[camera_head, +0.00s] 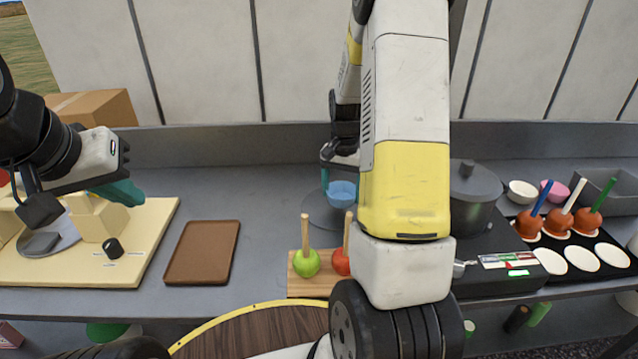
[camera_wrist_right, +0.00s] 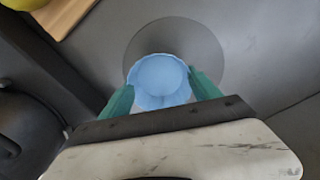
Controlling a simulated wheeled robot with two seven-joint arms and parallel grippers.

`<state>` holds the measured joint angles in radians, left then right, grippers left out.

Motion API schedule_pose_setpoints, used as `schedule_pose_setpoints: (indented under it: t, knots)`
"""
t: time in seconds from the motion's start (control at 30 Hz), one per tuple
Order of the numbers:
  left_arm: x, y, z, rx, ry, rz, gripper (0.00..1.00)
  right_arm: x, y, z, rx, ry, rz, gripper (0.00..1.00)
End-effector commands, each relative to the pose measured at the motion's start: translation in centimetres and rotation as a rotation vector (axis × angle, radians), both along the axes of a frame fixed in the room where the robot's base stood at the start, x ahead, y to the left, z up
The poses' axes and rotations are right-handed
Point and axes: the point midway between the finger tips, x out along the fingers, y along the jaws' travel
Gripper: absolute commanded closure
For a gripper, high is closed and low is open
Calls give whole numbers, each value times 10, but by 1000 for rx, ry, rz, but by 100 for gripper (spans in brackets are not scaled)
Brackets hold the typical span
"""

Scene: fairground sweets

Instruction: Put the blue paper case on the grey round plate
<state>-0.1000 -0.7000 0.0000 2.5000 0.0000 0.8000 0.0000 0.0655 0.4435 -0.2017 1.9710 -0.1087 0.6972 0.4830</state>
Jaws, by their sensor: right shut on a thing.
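The blue paper case (camera_head: 342,192) is held between the teal fingers of my right gripper (camera_head: 340,175). In the right wrist view the blue case (camera_wrist_right: 160,78) sits between the two fingertips of that gripper (camera_wrist_right: 162,84). The grey round plate (camera_wrist_right: 176,33) lies on the counter beneath and beyond the case, which overlaps it in that view. The plate (camera_head: 316,218) is partly hidden in the head view by the case and my right arm. I cannot tell the gap between case and plate. My left gripper (camera_head: 118,192) is at far left, its finger opening unclear.
A wooden board (camera_head: 298,290) with a green and a red apple is in front of the plate. A brown tray (camera_head: 203,252) lies left. A grey pot (camera_head: 474,195) stands right of my arm. Free counter lies between the brown tray and the plate.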

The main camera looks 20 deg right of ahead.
Motion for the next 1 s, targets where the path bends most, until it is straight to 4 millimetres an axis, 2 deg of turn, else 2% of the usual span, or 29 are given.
schedule_pose_setpoints:
  t: [0.1, 0.2, 0.33, 0.57, 0.9, 0.93, 1.0]
  knots:
    - [0, 0, 0, 0, 0, 0, 100, 20, 5, -2, 0, 0, 3, 66]
    - [0, 0, 0, 0, 0, 0, 100, 28, 7, -3, -1, 1, 1, 66]
    - [0, 0, 0, 0, 0, 0, 100, 29, 8, -9, 0, 3, 0, 66]
    - [0, 0, 0, 0, 0, 0, 100, 28, 7, -38, 0, 2, 0, 66]
    - [0, 0, 0, 0, 0, 0, 100, 28, 7, -41, 0, 1, 1, 66]
    - [0, 0, 0, 0, 0, 0, 100, 29, 7, -41, 0, 1, 1, 26]
    - [0, 0, 0, 0, 0, 0, 100, 29, 7, -41, 0, 1, 1, 13]
